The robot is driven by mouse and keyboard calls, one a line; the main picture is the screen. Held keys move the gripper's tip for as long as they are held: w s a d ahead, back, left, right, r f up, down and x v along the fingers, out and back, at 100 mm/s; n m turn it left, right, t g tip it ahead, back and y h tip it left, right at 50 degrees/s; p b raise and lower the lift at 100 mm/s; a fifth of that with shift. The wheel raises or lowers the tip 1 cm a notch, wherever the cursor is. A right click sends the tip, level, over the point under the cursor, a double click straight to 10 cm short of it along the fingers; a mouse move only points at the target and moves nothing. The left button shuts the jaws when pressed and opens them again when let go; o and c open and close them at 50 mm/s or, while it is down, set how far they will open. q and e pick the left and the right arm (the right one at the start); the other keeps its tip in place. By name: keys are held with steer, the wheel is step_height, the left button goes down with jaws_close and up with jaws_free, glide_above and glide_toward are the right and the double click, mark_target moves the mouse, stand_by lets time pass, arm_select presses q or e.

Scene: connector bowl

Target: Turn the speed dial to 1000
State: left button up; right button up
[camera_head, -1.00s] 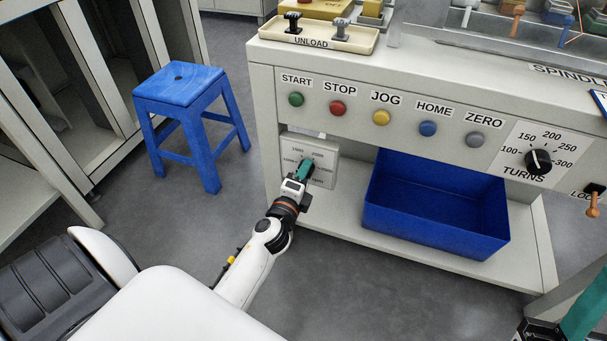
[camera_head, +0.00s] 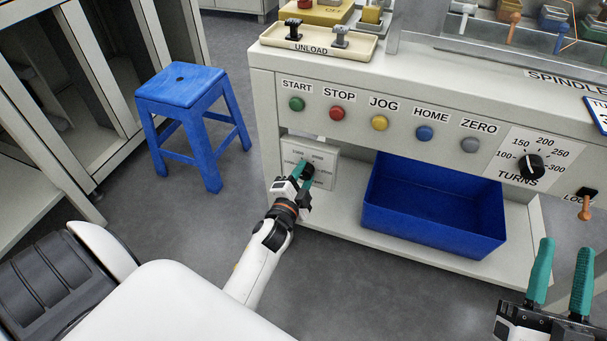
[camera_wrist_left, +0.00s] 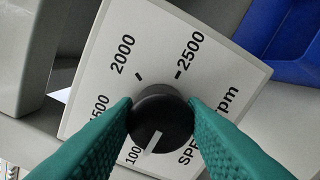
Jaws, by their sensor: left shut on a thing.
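The speed dial is a round black knob (camera_wrist_left: 160,118) with a white pointer line, on a pale plate (camera_head: 321,154) under the machine's button row. In the left wrist view the plate reads 2000, 2500, "SPE" and "rpm"; other labels are partly covered by a finger. The white pointer points down and slightly left, close to the partly hidden label starting "100". My left gripper (camera_head: 300,176) has its teal fingers on both sides of the knob, shut on it. My right gripper (camera_head: 565,250) is at the lower right, fingers apart and empty.
A blue bin (camera_head: 435,210) stands on the shelf right of the dial plate. Coloured buttons and a black turns dial (camera_head: 531,167) are on the panel above. A blue stool (camera_head: 180,87) stands left of the machine. Floor in front is clear.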

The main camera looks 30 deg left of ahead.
arm_select(q)
steer(key=shift+f, duration=0.1)
arm_select(e)
steer(key=shift+f, duration=0.15)
arm_select(q)
steer(key=o, duration=1)
